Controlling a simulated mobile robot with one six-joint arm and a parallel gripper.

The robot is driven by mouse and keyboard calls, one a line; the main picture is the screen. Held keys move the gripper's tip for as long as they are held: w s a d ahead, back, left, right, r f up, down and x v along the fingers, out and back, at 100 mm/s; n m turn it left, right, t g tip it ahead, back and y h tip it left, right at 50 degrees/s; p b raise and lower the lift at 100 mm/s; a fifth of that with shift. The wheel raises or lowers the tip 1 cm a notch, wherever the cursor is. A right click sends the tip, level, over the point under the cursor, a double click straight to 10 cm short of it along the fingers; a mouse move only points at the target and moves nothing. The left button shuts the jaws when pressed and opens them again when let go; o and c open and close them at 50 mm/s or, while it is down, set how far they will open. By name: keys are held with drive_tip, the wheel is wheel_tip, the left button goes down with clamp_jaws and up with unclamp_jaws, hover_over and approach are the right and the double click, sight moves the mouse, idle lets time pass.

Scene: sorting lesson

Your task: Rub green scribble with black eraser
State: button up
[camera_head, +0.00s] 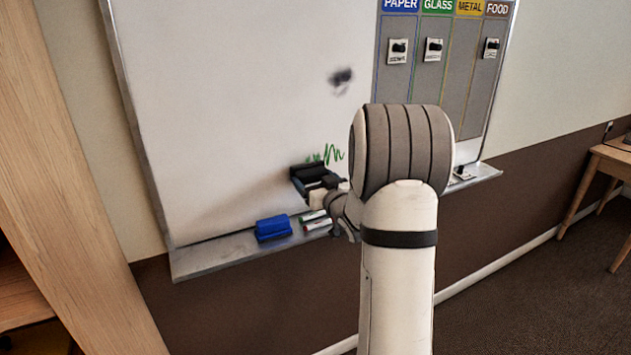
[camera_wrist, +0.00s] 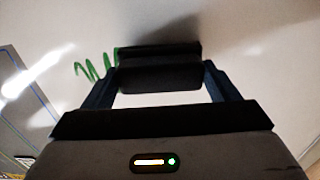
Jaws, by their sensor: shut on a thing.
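The green scribble (camera_head: 328,154) is on the lower part of the whiteboard (camera_head: 230,100). The black eraser (camera_head: 307,171) is in my gripper (camera_head: 318,182), just left of and below the scribble in the head view. In the wrist view my gripper (camera_wrist: 160,82) is shut on the black eraser (camera_wrist: 158,55), whose face is toward the board. The green scribble (camera_wrist: 97,68) shows beside the eraser's left end there, and part of it may be hidden behind the eraser. I cannot tell whether the eraser touches the board.
A dark smudge (camera_head: 341,76) is higher on the board. A blue eraser (camera_head: 272,228) and markers (camera_head: 315,220) lie on the tray (camera_head: 215,254) below. A grey sorting panel (camera_head: 432,75) with labelled columns is at right. A wooden table (camera_head: 611,160) stands far right.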

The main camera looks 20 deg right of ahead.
drive_tip(key=shift+w, duration=0.75)
drive_tip(key=shift+d, duration=0.1)
